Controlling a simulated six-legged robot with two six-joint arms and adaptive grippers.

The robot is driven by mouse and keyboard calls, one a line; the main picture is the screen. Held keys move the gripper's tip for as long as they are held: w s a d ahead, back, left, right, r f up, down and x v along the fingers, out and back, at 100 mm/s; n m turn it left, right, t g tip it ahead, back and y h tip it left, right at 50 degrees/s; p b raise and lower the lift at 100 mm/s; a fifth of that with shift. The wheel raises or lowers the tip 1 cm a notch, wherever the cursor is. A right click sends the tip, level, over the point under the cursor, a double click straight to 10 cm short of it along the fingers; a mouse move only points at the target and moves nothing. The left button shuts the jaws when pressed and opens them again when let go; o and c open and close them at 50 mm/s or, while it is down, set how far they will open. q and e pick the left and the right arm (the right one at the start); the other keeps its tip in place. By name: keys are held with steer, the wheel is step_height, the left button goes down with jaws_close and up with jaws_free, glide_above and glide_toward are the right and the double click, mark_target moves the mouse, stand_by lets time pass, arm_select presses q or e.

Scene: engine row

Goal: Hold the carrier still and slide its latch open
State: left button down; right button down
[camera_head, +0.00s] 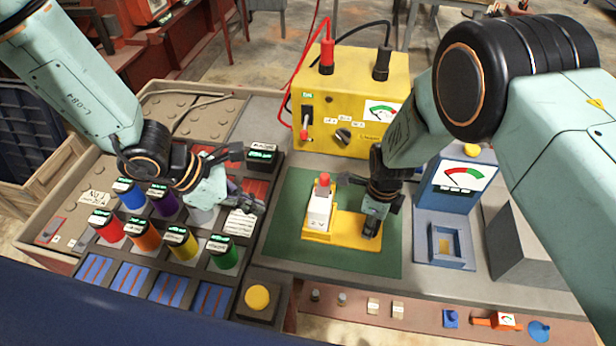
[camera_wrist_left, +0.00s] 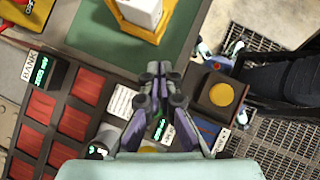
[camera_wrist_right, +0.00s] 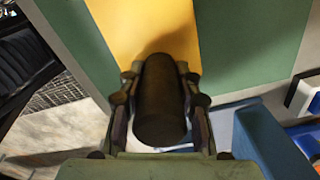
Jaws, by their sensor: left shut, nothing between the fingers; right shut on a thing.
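The yellow carrier (camera_head: 345,232) lies flat on the green mat (camera_head: 285,245). A white block (camera_head: 319,212) with a red top (camera_head: 325,179) stands on its left part; I cannot make out the latch. My right gripper (camera_head: 373,222) is shut on a dark round handle at the carrier's right end. In the right wrist view the handle (camera_wrist_right: 160,100) sits between the fingers, over the yellow plate (camera_wrist_right: 145,25). My left gripper (camera_head: 252,192) is shut and empty, left of the mat above the rack. Its closed fingertips (camera_wrist_left: 160,72) show apart from the carrier (camera_wrist_left: 122,22) in the left wrist view.
A rack with several coloured cylinders (camera_head: 178,241) stands under my left arm. A yellow meter box (camera_head: 350,105) with cables stands behind the mat. A blue gauge stand (camera_head: 446,205) is to the right. A yellow button (camera_head: 257,298) is in front. The mat's front part is clear.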

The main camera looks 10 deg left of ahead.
arm_select(q)
steer(key=w+r+n+t, duration=0.2)
steer(key=w+r, duration=0.1)
steer(key=w, duration=0.2)
steer(key=shift+r+h, duration=0.3)
steer(key=shift+h, duration=0.1)
steer(key=shift+a+f, duration=0.1)
glide_toward(320, 183)
step_height(320, 183, down, 4)
steer(key=shift+w+d+f, duration=0.1)
steer(key=shift+w+d, duration=0.25)
steer(key=shift+d, duration=0.25)
steer(key=shift+w+d, duration=0.35)
steer(key=shift+d, duration=0.25)
steer(key=shift+w+d, duration=0.35)
steer(key=shift+d, duration=0.15)
steer(key=shift+w, duration=0.1)
